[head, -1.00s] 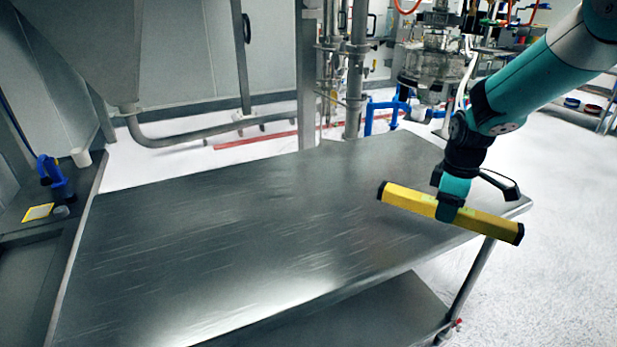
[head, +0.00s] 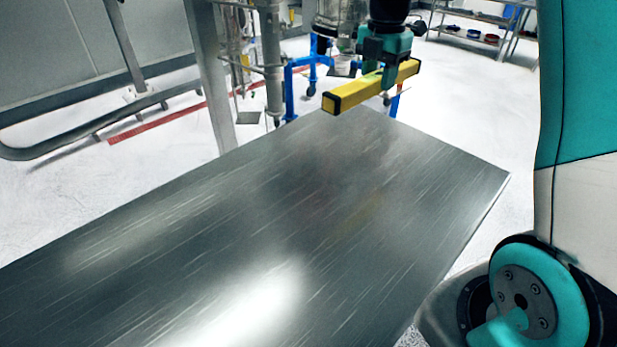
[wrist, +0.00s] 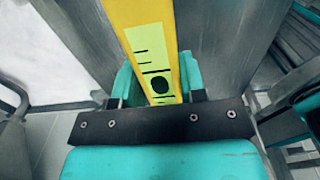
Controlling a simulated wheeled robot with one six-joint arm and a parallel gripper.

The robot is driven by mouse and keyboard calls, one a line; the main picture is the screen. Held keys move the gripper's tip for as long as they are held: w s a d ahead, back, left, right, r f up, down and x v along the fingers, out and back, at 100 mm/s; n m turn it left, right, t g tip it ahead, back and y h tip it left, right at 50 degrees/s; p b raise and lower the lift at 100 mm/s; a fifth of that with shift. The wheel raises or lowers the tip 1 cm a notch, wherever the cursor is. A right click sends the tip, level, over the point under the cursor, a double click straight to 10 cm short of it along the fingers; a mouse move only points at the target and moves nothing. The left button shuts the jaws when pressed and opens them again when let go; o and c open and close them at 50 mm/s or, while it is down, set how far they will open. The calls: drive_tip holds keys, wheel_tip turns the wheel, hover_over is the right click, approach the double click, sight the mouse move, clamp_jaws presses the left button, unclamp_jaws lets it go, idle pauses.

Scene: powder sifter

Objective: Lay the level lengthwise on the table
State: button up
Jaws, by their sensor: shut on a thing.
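The level is a yellow bar with black ends (head: 345,98). It is in my gripper (head: 385,75), seen at the top right of the head view, held in the air over the far end of the steel table (head: 250,220). In the head view the bar slants, its near black end toward the lower left. In the wrist view the level (wrist: 135,20) runs up from between the teal fingers of my gripper (wrist: 160,88), with a pale vial window and a dark round spot on it. The level's far part is cut off there.
The tabletop is bare, with free room all along it. Blue frame legs (head: 290,85) and steel pipes (head: 272,60) stand past its far edge. A shelf rack (head: 480,30) stands at the back right. My own arm parts fill the right edge.

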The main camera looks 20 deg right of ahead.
sight(366, 164)
wheel_tip(366, 164, down, 20)
drive_tip(key=shift+p, duration=0.95)
drive_tip(key=o, duration=1)
drive_tip(key=shift+f, duration=0.1)
drive_tip(key=shift+o, duration=0.2)
drive_tip(key=shift+s, duration=0.1)
wheel_tip(366, 164, up, 12)
drive_tip(key=b, duration=0.2)
drive_tip(key=s+a+r+m+y, duration=0.1)
drive_tip(key=s+a+r+m, duration=0.25)
drive_tip(key=a, duration=0.35)
drive_tip(key=s+a+r+m+y, duration=0.1)
drive_tip(key=s+a+r+m, duration=0.15)
drive_tip(key=s+a, duration=0.3)
drive_tip(key=s+a+r+m+y, duration=0.1)
drive_tip(key=s+a+m, duration=0.3)
drive_tip(key=s, duration=0.5)
drive_tip(key=s+a+r+m+y, duration=0.1)
drive_tip(key=s+a+m, duration=0.4)
drive_tip(key=s, duration=0.5)
drive_tip(key=a+r, duration=0.1)
drive_tip(key=a, duration=0.1)
drive_tip(key=shift+a+r, duration=0.3)
